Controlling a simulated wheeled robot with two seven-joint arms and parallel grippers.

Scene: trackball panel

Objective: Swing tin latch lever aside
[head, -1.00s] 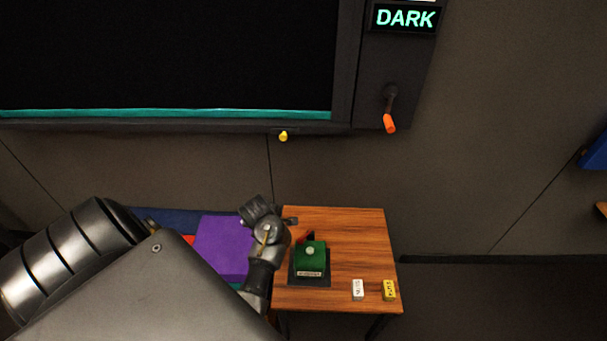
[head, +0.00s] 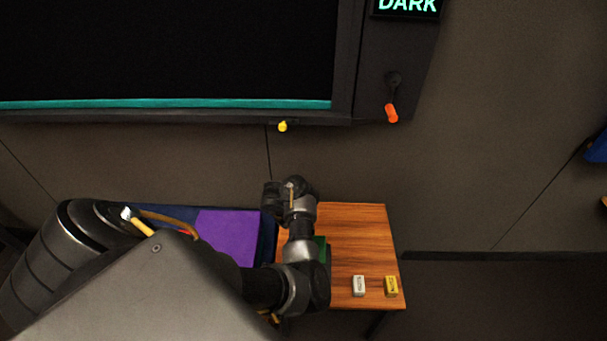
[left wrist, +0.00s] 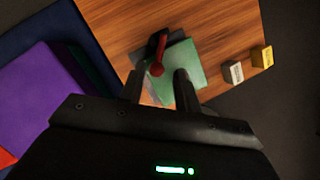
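The green tin (left wrist: 192,58) sits on a dark base on the wooden table. In the head view only a sliver of the tin (head: 322,248) shows past my left arm. The red latch lever (left wrist: 160,46) with its round knob shows at the tin's edge in the left wrist view; my arm hides it in the head view. My left gripper (left wrist: 157,73) is open, its two fingers apart on either side of the knob in that picture. I cannot tell whether they touch it or how far above it they are. My right gripper is not in view.
A white block (head: 359,286) and a yellow block (head: 391,286) stand at the table's front right. The wooden table (head: 355,235) is clear behind them. A purple panel (head: 228,236) lies left of the table. An orange-handled crank (head: 391,112) and a yellow knob (head: 283,126) are on the wall unit.

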